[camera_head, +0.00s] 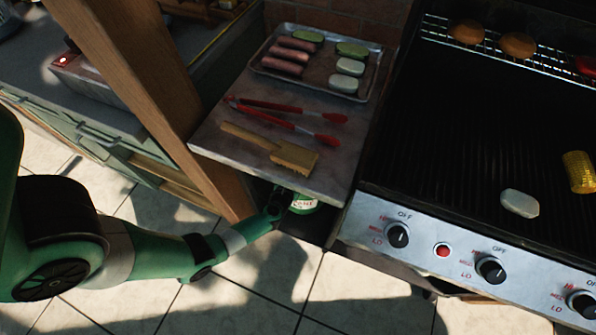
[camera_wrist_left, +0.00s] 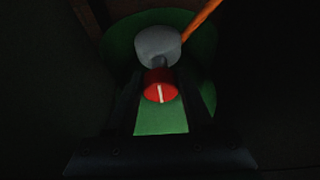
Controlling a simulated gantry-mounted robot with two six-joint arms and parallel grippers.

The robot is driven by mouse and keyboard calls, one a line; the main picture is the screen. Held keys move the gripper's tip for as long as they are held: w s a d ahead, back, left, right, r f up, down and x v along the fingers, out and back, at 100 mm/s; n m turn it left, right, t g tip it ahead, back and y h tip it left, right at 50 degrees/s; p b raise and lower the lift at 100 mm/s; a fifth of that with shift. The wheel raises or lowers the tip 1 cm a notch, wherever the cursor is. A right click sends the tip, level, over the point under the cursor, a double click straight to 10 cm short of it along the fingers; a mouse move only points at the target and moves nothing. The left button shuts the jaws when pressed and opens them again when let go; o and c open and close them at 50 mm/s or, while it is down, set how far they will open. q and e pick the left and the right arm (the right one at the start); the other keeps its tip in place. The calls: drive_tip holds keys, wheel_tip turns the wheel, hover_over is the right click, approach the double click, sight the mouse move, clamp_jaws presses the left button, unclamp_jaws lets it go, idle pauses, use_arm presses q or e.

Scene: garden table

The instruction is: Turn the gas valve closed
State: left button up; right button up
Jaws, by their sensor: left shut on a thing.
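The green gas cylinder (camera_head: 304,205) stands under the side shelf, mostly hidden; part of its white lettering shows. In the left wrist view its green top (camera_wrist_left: 160,119) carries a red valve knob (camera_wrist_left: 160,87) with a white line, nearly upright and slightly tilted. A grey round regulator (camera_wrist_left: 157,44) sits just beyond the knob, with an orange hose (camera_wrist_left: 203,18) leading off to the upper right. My left gripper (camera_head: 279,203) reaches in under the shelf, and its fingers are shut on the knob from both sides. My right gripper is not in view.
The side shelf (camera_head: 215,145) overhangs the cylinder and holds red tongs (camera_head: 290,117), a wooden brush (camera_head: 290,156) and a food tray (camera_head: 316,82). A wooden post (camera_head: 150,80) stands left. The grill's knob panel (camera_head: 460,262) is right. The tiled floor in front is open.

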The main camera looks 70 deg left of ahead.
use_arm(q)
clamp_jaws()
